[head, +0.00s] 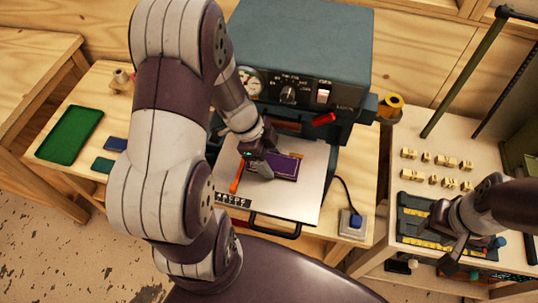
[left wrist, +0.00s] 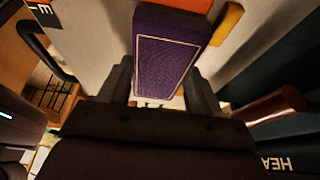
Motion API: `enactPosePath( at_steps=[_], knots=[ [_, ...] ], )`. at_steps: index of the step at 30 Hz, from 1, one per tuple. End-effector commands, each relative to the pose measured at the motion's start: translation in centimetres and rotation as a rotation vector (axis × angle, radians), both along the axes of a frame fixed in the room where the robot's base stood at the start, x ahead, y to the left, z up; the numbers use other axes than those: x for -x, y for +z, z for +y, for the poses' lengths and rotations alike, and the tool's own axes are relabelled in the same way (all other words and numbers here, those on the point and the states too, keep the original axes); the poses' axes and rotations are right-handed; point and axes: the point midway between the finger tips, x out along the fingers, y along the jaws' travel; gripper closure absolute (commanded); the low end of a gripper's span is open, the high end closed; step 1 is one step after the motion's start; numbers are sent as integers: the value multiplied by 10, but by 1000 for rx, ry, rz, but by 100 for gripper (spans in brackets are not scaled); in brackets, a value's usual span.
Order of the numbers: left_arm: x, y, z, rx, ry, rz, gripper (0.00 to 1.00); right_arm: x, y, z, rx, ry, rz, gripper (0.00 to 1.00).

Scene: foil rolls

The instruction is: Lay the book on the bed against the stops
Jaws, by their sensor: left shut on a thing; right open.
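The purple book (head: 283,166) with a thin pale border line is over the pale metal bed (head: 300,208) of the grey press. My left gripper (head: 260,165) is shut on the book; the left wrist view shows the book (left wrist: 168,55) between its two fingers. I cannot tell if the book touches the bed. An orange stop (head: 236,178) stands to the left of the book in the head view. An orange-yellow piece (left wrist: 227,22) is close beside the book in the left wrist view; contact is unclear. My right gripper (head: 452,248) is open, over the right bench.
The press body (head: 300,45) with gauge, knob and red-handled lever (head: 324,119) rises behind the bed. A black handle (head: 275,228) is at the bed's front. A green tray (head: 70,134) and small books (head: 117,144) lie left. Brass type (head: 432,181) and a dark rack (head: 412,222) are right.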

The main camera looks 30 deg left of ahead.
Motion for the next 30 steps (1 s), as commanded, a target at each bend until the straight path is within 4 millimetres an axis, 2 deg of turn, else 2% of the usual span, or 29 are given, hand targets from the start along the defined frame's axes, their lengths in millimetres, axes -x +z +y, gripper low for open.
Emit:
enactPosePath(
  at_steps=[4, 5, 6, 7, 14, 16, 18, 29, 30],
  knots=[
    [0, -3, 0, 0, -1, 0, 69, 0, -5, 0, 0, 0, 0, 57],
    [0, -2, 0, 0, -1, 0, 27, 0, -3, 0, 0, 0, 0, 57],
    [0, -1, 0, 0, -1, 0, 14, 0, -3, 0, 0, 0, 0, 57],
    [0, -1, 0, 0, -1, 0, 11, 0, -3, 0, 0, 0, 0, 57],
    [0, -1, 0, 0, 0, 0, 11, 0, -2, 0, 0, 0, 0, 57],
    [0, 3, 0, 0, 0, 0, 11, 0, 3, 0, 0, 0, 0, 57],
    [0, 8, 4, 0, 2, -6, 11, 0, -3, 0, 0, 0, 0, 57],
    [8, 88, 37, -3, 2, -5, 11, 0, -24, 0, 0, 0, 0, 57],
    [9, 102, 40, -2, 2, -2, 11, 0, -13, 0, 0, 0, 1, 57]
  ],
)
